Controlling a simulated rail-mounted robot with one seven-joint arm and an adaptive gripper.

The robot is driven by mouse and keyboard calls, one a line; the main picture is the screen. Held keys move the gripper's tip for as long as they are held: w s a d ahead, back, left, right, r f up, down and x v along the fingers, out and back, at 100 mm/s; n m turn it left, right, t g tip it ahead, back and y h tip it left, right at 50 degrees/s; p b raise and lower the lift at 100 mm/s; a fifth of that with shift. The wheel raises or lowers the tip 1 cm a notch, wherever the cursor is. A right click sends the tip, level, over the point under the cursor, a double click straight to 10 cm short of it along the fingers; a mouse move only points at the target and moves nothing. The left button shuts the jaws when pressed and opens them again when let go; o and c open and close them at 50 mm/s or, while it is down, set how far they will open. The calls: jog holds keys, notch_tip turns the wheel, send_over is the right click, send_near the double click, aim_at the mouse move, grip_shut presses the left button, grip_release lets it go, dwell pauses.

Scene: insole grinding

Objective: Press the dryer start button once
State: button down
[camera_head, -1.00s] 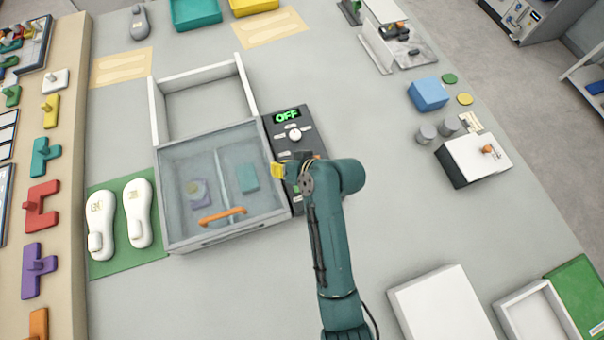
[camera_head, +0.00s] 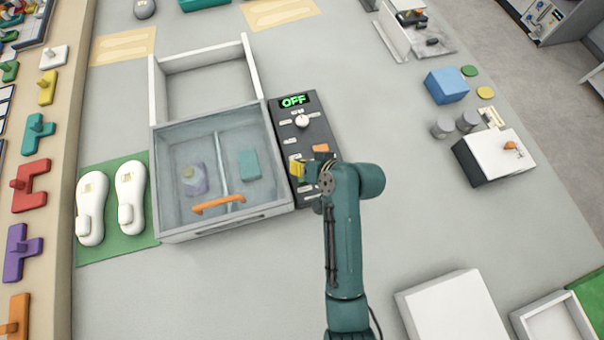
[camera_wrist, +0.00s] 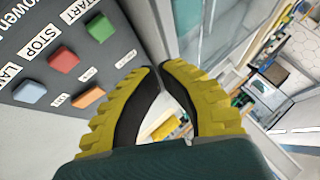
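The dryer's dark control panel (camera_head: 315,130) has a lit green OFF display (camera_head: 293,100) and a white knob (camera_head: 302,121). In the wrist view the green button (camera_wrist: 99,27) sits by the START label (camera_wrist: 80,10), left of my fingertips and apart from them. The red button (camera_wrist: 62,59) is by STOP. In the head view I cannot make out the green button near my gripper. My gripper (camera_wrist: 160,68) has yellow ribbed fingers with their tips together and nothing between them. In the head view my gripper (camera_head: 298,168) is over the panel's lower left part.
White insoles (camera_head: 130,195) lie on a green mat (camera_head: 108,240). A white-topped box (camera_head: 495,155) stands at right.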

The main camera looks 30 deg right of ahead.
aim_at(299, 178)
notch_tip(299, 178, down, 4)
jog(key=b, duration=0.2)
jog(key=shift+f+b, duration=0.1)
jog(key=shift+b, duration=0.3)
jog(key=shift+f, duration=0.6)
dwell(0.4)
jog(key=shift+f, duration=0.4)
jog(key=shift+f+b, duration=0.4)
jog(key=shift+f, duration=0.1)
dwell(0.7)
jog(key=shift+r+p, duration=0.85)
jog(key=shift+p, duration=0.15)
